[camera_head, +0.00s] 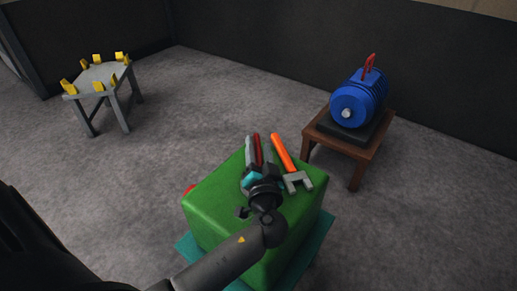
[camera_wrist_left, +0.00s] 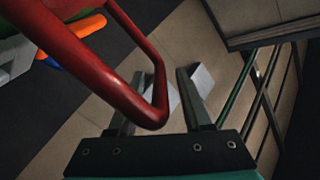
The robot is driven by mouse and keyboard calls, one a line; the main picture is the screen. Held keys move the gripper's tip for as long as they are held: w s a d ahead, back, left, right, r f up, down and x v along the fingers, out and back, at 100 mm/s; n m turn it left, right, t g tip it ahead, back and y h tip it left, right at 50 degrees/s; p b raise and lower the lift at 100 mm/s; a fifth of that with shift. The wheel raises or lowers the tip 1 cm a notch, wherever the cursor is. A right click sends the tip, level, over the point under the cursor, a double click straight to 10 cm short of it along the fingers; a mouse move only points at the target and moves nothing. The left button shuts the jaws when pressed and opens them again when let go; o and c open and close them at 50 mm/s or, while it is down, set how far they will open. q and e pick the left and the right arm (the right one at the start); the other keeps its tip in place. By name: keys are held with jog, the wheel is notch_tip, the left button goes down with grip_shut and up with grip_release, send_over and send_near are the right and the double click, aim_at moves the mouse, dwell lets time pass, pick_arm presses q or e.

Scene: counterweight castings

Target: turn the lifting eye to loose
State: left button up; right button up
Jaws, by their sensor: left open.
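The lifting eye is a red bent-bar loop (camera_wrist_left: 105,75). In the left wrist view its rounded corner lies between the two fingers of my left gripper (camera_wrist_left: 157,80). The fingers are apart, and I cannot tell whether either touches the bar. In the head view my left gripper (camera_head: 258,155) is over the top of a green block (camera_head: 222,195), with a strip of red (camera_head: 257,142) showing between its fingers. My wrist hides the eye's base and part of the block top. My right gripper is not in view.
An orange-handled tool with a grey forked end (camera_head: 297,181) lies right of my gripper on the block. A small red piece (camera_head: 190,188) shows at the block's left edge. A blue motor (camera_head: 358,98) sits on a wooden table. A grey stand with yellow blocks (camera_head: 98,76) is back left.

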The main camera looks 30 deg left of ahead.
pick_arm(q)
jog(key=shift+c, duration=0.2)
grip_shut()
jog(key=shift+a, duration=0.1)
dwell(1.2)
